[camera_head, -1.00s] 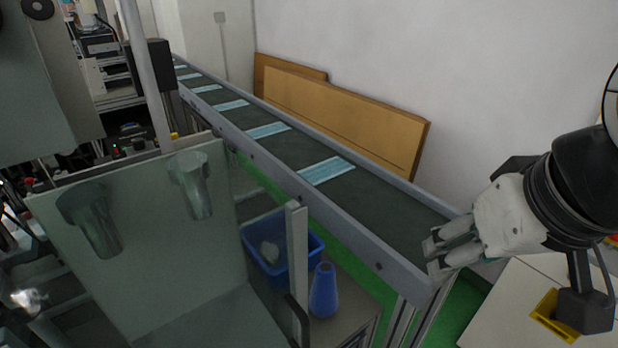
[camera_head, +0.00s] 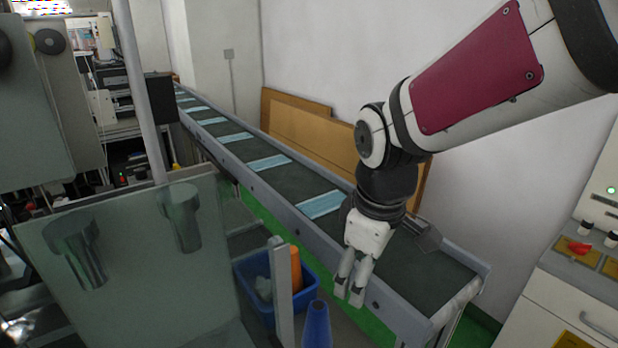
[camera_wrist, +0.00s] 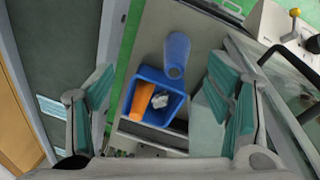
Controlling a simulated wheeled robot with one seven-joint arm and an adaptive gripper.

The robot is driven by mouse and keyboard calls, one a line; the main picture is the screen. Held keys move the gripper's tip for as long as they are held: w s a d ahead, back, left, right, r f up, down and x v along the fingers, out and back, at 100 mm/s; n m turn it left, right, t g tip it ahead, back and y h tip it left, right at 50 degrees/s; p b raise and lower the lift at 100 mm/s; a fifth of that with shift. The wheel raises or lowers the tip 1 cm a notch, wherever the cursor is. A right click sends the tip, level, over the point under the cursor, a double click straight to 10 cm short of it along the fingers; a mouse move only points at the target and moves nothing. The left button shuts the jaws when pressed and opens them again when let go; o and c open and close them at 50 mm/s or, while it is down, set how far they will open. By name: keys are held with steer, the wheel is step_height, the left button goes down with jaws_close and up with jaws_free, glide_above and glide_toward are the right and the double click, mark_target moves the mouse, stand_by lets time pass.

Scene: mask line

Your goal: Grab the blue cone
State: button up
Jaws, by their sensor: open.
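The blue cone (camera_head: 317,325) stands on a low surface at the bottom of the head view, its base cut off by the frame edge. In the wrist view the cone (camera_wrist: 177,54) shows from above, just beyond the blue bin. My gripper (camera_head: 349,297) points down above and to the right of the cone, apart from it. In the wrist view my gripper (camera_wrist: 160,105) is open and empty, with the cone and bin below between its spread fingers.
A blue bin (camera_head: 244,299) beside the cone holds an orange cone (camera_head: 296,268) and a crumpled white item (camera_wrist: 159,100). A grey post (camera_head: 281,290) stands close left of the cone. The conveyor (camera_head: 428,262) with blue masks runs behind my gripper. A glass panel (camera_head: 130,265) is at left.

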mark_target(320, 307)
steer(key=w+a+f+n, duration=0.1)
steer(key=a+f, duration=0.1)
steer(key=w+a+f+n+g, duration=0.1)
steer(key=f+n, duration=0.1)
steer(key=w+a+f+n+y, duration=0.1)
steer(key=a+f, duration=0.1)
steer(key=f, duration=0.1)
steer(key=shift+w+a+n+g, duration=0.15)
steer(key=shift+a+n+g, duration=0.15)
steer(key=shift+n+g, duration=0.1)
steer(key=f, duration=0.6)
steer(key=a+f+b, duration=0.1)
steer(key=f, duration=0.2)
steer(key=shift+w+a+f, duration=0.1)
steer(key=shift+f, duration=0.05)
steer(key=shift+w+a+f, duration=0.1)
steer(key=shift+a+f, duration=0.05)
steer(key=shift+f, duration=1)
steer(key=shift+w+a+f, duration=0.1)
steer(key=shift+f, duration=1.05)
steer(key=c, duration=1.4)
